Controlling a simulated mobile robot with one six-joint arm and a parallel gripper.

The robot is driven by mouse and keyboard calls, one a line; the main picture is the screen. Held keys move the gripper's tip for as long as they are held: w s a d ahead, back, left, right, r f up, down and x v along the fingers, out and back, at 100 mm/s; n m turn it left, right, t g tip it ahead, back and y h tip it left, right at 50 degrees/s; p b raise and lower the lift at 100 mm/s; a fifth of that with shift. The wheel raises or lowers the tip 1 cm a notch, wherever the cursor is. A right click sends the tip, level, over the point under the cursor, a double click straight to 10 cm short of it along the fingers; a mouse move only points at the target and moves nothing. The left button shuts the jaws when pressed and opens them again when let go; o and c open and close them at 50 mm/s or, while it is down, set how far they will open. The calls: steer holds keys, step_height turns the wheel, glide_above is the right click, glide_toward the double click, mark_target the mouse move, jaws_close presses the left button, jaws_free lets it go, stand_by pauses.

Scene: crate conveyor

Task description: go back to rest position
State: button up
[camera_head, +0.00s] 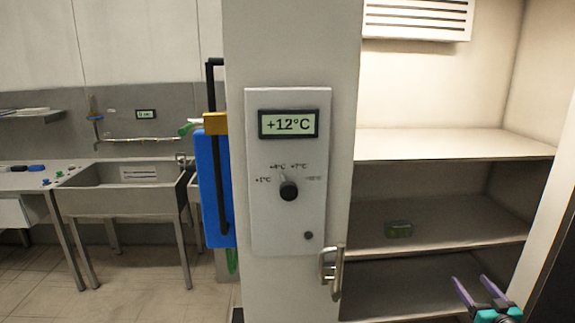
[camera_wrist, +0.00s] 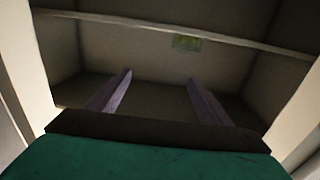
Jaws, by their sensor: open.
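My gripper (camera_head: 478,290) shows at the lower right of the head view, with purple fingers and a teal body. It is in front of the lower part of the open shelf cabinet (camera_head: 455,145). In the wrist view my gripper (camera_wrist: 160,92) has its two fingers spread apart with nothing between them. The fingers point into a shelf bay, below a shelf edge (camera_wrist: 180,32). The rest of my arm is mostly out of view.
A small green box (camera_head: 398,229) lies on a cabinet shelf; it also shows in the wrist view (camera_wrist: 186,42). A pillar carries a control panel (camera_head: 288,170) reading +12°C, with a dial (camera_head: 289,191). A metal handle (camera_head: 332,272) juts out. A sink (camera_head: 125,195) stands left.

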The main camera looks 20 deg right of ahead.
steer(key=w+a+f+m+g+h, duration=0.1)
steer(key=w+a+f+m+g, duration=0.1)
steer(key=w+a+f, duration=0.35)
steer(key=w+a+f+m+g+h, duration=0.1)
steer(key=w+a+f+g+h, duration=0.15)
steer(key=w+f, duration=0.6)
steer(key=w+a+f+g+y+b, duration=0.15)
steer(key=a+f+g+y, duration=0.35)
steer(key=a+f, duration=1.4)
steer(key=s+a+f+n+g+y, duration=0.1)
steer(key=s+a+f+n+g, duration=0.15)
steer(key=s+a+f, duration=0.55)
steer(key=s+a+f+n+g+y, duration=0.1)
steer(key=s+a+f+g+y, duration=0.2)
steer(key=a, duration=1)
steer(key=s+a+f+n+g+y+b, duration=0.1)
steer(key=s+a+n+g, duration=0.3)
steer(key=s+a, duration=1.2)
steer(key=a+g, duration=0.2)
steer(key=g, duration=0.1)
steer(key=shift+f, duration=0.35)
